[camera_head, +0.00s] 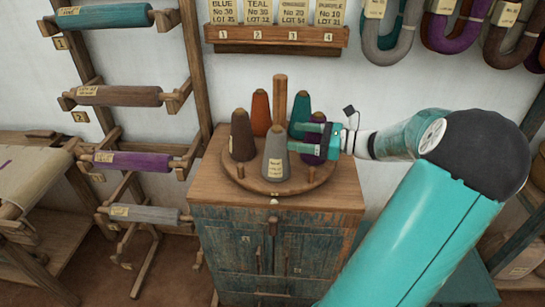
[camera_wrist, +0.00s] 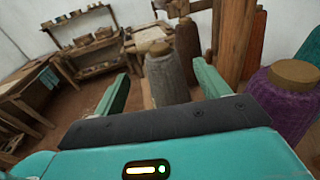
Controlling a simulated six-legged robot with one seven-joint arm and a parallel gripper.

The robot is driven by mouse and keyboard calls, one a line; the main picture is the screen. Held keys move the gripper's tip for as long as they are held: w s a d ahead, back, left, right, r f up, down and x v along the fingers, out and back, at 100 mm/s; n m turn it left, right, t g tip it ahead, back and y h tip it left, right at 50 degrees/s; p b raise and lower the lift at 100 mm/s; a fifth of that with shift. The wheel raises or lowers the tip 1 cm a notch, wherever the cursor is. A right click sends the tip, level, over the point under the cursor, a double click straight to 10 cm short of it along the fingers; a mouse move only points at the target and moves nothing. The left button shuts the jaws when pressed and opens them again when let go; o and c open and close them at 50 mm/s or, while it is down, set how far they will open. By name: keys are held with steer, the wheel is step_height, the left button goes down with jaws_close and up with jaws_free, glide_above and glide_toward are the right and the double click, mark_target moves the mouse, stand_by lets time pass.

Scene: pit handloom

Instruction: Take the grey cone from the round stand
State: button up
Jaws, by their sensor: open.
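The grey cone (camera_head: 275,160) stands upright at the front of the round stand (camera_head: 258,184), with a pale label on its front. My teal gripper (camera_head: 294,137) is open and points left, just right of the grey cone near its upper part. In the wrist view the grey cone (camera_wrist: 168,82) shows between the two spread fingers of my gripper (camera_wrist: 163,82), ahead of them. I see no contact; the exact gap is hard to tell. The purple cone (camera_head: 314,147) is partly hidden behind my gripper.
The stand also holds a brown cone (camera_head: 242,136), an orange cone (camera_head: 261,113), a teal cone (camera_head: 299,116) and a central wooden post (camera_head: 280,100). In the wrist view the purple cone (camera_wrist: 285,100) is close on the right. The stand sits on a worn cabinet (camera_head: 270,250).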

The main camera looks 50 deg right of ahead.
mark_target(271, 132)
steer(key=x, duration=0.8)
steer(key=shift+w+f, duration=0.15)
steer(key=shift+w, duration=0.25)
steer(key=c, duration=1.5)
